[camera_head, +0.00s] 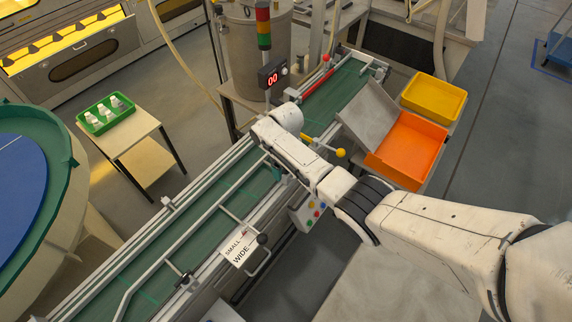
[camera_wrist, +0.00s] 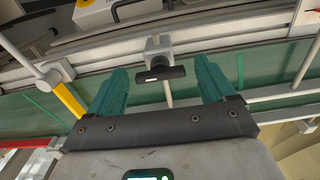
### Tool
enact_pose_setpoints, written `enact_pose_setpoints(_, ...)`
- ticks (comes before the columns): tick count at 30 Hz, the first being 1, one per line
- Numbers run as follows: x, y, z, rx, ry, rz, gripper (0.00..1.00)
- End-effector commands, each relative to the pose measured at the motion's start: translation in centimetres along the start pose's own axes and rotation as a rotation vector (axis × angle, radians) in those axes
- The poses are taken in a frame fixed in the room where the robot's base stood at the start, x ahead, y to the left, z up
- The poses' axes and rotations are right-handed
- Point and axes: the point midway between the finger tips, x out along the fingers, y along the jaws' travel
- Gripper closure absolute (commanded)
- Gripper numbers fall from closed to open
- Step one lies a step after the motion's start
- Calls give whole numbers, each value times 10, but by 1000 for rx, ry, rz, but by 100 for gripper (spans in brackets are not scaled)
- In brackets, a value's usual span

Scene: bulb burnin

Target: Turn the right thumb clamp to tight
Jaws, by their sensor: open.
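In the wrist view a thumb clamp, a black crossbar (camera_wrist: 161,74) on a grey block (camera_wrist: 158,47), sits on the conveyor's side rail. Its bar lies roughly level in the picture. My gripper (camera_wrist: 163,68) is open, its two teal fingers apart on either side of the bar. I see gaps on both sides and no clear contact. In the head view my arm covers this clamp and most of the gripper. Another dark clamp (camera_head: 185,277) shows on the lower left guide rail.
A SMALL/WIDE sign (camera_head: 240,248) with a black-knobbed lever (camera_head: 262,239) stands at the near rail. A yellow-balled lever (camera_head: 340,152) is close beside my arm, its yellow bar (camera_wrist: 68,98) left in the wrist view. Orange (camera_head: 408,150) and yellow (camera_head: 433,96) bins stand right.

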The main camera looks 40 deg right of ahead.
Motion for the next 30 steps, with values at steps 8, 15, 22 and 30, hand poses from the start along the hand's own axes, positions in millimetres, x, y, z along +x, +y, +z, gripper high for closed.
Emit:
enact_pose_setpoints(8, -5, 0, 0, -1, 1, -1, 17)
enact_pose_setpoints(15, -40, 0, -1, -1, 4, 0, 17)
enact_pose_setpoints(22, -82, 0, -1, 0, 3, 1, 17)
enact_pose_setpoints(30, -106, 0, 0, 0, 1, 0, 17)
